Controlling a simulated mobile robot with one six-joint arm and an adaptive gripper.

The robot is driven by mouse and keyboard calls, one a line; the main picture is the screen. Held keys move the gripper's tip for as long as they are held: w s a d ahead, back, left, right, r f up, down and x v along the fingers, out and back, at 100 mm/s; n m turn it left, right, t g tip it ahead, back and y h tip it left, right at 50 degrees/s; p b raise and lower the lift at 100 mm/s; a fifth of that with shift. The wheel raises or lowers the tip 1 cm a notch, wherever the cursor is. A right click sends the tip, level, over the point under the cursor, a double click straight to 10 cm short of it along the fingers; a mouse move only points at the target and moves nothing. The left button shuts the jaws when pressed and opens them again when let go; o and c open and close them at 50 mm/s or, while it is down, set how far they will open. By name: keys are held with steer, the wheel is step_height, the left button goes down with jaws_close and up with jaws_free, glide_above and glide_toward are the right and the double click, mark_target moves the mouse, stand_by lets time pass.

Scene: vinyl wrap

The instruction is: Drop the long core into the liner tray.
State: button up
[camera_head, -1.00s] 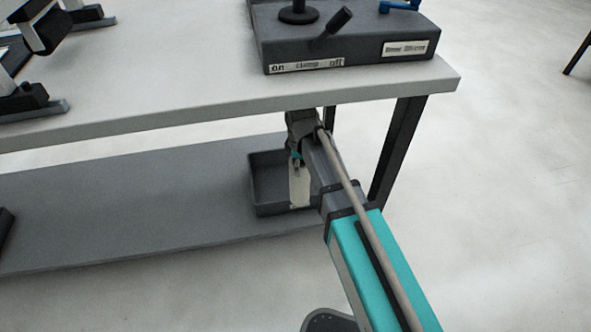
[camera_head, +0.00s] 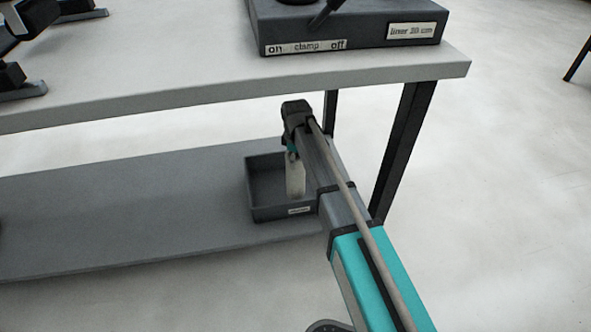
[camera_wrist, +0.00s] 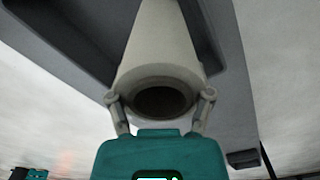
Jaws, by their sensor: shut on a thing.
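The long core is a pale hollow tube (camera_wrist: 160,50); its open near end faces the camera in the wrist view. In the head view the core (camera_head: 295,180) hangs steeply from my gripper (camera_head: 292,152), overlapping the tray in the picture. My gripper (camera_wrist: 160,100) is shut on the core, one finger on each side of its near end. The liner tray (camera_head: 268,213) is a dark, open box with a small label, on the lower shelf under the bench. Whether the core's lower end is inside or above the tray I cannot tell; the arm partly covers the tray's right side.
The lower shelf (camera_head: 130,205) is mostly bare left of the tray. The benchtop (camera_head: 190,75) overhangs it, with a dark bench leg (camera_head: 402,150) close to my arm on the right. A clamp base (camera_head: 360,30) stands on top. Open floor lies right.

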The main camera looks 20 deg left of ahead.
mark_target(296, 175)
stand_by(0.3)
steer(key=shift+w+a+f+b, duration=0.1)
steer(key=shift+w+f+b, duration=0.1)
steer(key=shift+f+b, duration=0.85)
steer(key=shift+w+a+f+b, duration=0.1)
steer(key=shift+w+f+b, duration=0.05)
steer(key=shift+f+b, duration=0.85)
steer(key=shift+f+b, duration=0.3)
steer(key=shift+f, duration=0.25)
steer(key=o, duration=1.3)
